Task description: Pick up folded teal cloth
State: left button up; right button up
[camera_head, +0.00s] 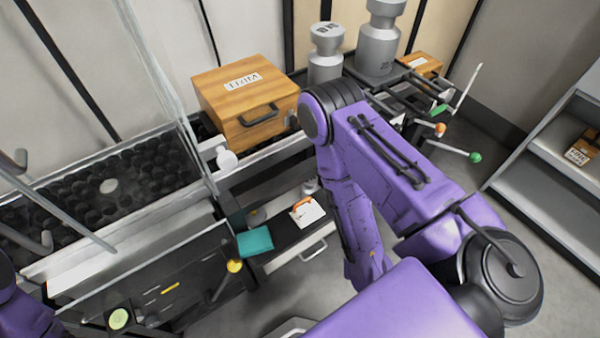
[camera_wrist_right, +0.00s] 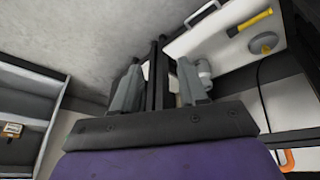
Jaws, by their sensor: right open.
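The folded teal cloth (camera_head: 255,242) lies flat near the middle of the head view, on the dark surface beside the white card. I cannot make out the cloth in the right wrist view. My right gripper (camera_wrist_right: 161,78) shows in the right wrist view with its two grey fingers apart and no cloth between them. In the head view my right arm reaches down to the right of the cloth, and its gripper is hidden behind the arm. My left gripper is out of view.
A wooden box (camera_head: 248,100) with a black handle stands behind. Grey metal weights (camera_head: 378,45) stand at the back. A white card (camera_head: 307,212) with an orange item lies right of the cloth. A yellow knob (camera_head: 235,266) is close to the cloth's left. Shelves (camera_head: 560,165) stand at right.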

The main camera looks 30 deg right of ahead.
jog(key=shift+o, duration=1.3)
jog(key=shift+r, duration=0.1)
jog(key=o, duration=0.4)
jog(key=shift+w+a+r+p, duration=0.1)
jog(key=shift+r+p, duration=0.2)
jog(key=shift+p, duration=0.1)
jog(key=shift+c, duration=0.2)
jog(key=w+a+r+m+g+y+p, duration=0.1)
jog(key=w+a+r+m+y+p, duration=0.3)
jog(key=w+a+r+m, duration=0.3)
jog(key=w+a+r+m+g+y+p, duration=0.1)
jog(key=w+a+r+m+y+p, duration=0.2)
jog(key=w+a+r+m, duration=0.3)
jog(key=w+r+p, duration=0.1)
jog(key=w+r, duration=0.3)
jog(key=shift+a+r+m+y, duration=0.35)
jog(key=shift+m+y, duration=0.05)
